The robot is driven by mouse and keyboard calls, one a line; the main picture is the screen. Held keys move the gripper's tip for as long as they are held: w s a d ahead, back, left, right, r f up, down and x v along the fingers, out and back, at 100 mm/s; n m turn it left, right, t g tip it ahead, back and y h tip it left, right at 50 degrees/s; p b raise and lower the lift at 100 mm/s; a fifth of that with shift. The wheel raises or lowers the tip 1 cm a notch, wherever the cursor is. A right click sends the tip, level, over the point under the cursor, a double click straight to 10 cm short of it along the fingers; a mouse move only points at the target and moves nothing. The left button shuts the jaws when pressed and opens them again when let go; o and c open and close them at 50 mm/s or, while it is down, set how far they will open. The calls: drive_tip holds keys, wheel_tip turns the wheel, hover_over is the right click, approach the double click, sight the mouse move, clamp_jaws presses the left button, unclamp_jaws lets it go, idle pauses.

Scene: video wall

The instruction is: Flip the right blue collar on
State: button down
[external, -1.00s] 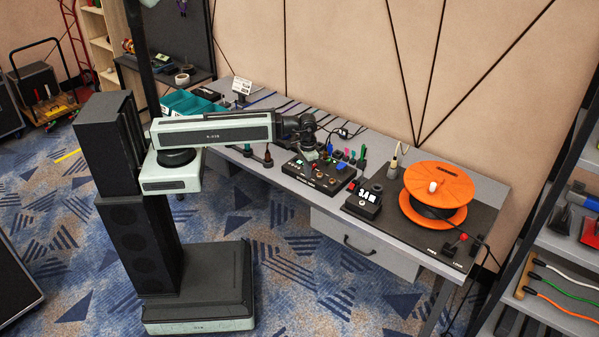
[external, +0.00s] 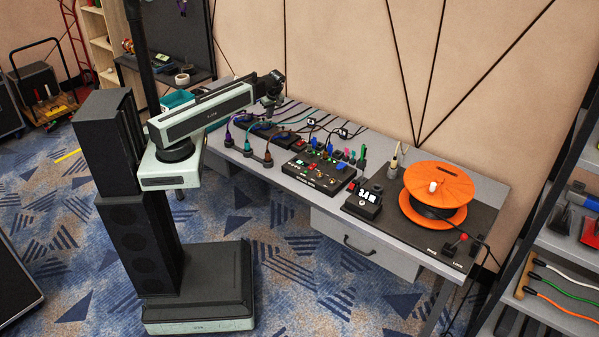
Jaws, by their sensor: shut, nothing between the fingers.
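A black control box (external: 318,174) sits on the grey desk, with several small coloured switches and buttons on its top. Small blue parts show on and just behind it, one of them near its upper middle (external: 314,168). They are too small to tell which is the right blue collar or how its lever stands. My gripper (external: 269,104) is raised above the back left of the desk, up and to the left of the box. It is shut and empty, apart from the box.
Several coloured plugs (external: 346,154) stand behind the box. Cables and dark adapters (external: 268,158) lie to its left. The air over the box is clear.

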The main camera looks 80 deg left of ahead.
sight(276, 143)
drive_tip(key=shift+f, duration=0.15)
drive_tip(key=b+x, duration=1)
drive_tip(key=shift+f, duration=0.35)
drive_tip(key=d, duration=0.1)
drive_tip(key=w+d, duration=0.1)
drive_tip(key=d+r, duration=0.1)
drive_tip(key=shift+w+d, duration=0.2)
drive_tip(key=shift+w, duration=0.15)
drive_tip(key=shift+w+d, duration=0.1)
